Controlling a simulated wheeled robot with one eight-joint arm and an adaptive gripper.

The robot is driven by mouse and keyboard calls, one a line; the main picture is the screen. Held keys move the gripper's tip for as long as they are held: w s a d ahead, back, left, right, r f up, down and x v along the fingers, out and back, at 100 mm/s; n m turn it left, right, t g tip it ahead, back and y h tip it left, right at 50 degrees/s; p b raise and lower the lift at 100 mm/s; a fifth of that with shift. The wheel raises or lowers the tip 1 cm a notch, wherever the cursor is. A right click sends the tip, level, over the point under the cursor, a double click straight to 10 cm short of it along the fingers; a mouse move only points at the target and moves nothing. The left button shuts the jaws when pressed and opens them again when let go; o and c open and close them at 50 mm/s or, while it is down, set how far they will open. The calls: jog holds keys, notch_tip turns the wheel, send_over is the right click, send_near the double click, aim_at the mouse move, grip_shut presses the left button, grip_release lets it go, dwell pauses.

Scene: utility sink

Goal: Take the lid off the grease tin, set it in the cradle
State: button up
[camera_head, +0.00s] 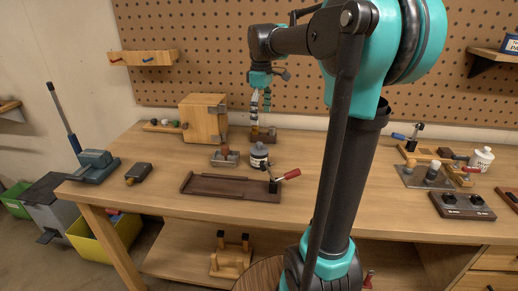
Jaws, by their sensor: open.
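A small dark round tin with a pale label (259,157) stands upright on the workbench, near the middle left. It looks like the grease tin; a dark cap seems to sit on top, but it is too small to be sure. My gripper (260,107) is open and empty, pointing down above the back of the bench, higher than the tin and apart from it. A small brown block-like holder with a grey part (225,158) stands left of the tin. I cannot tell whether this or another small wooden fixture (263,135) behind the tin is the cradle.
A wooden box (203,119) stands at the back left. A white jar (482,158) and several fixtures crowd the right. My arm hides part of the bench's middle.

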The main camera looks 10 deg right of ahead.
send_over(259, 143)
jog(key=f, duration=0.7)
jog(key=shift+s+d, duration=0.15)
jog(key=shift+d, duration=0.15)
jog(key=shift+a+f, duration=0.15)
jog(key=shift+f, duration=1.1)
jog(key=shift+a+f, duration=0.1)
jog(key=shift+f, duration=1.15)
jog(key=c, duration=1.5)
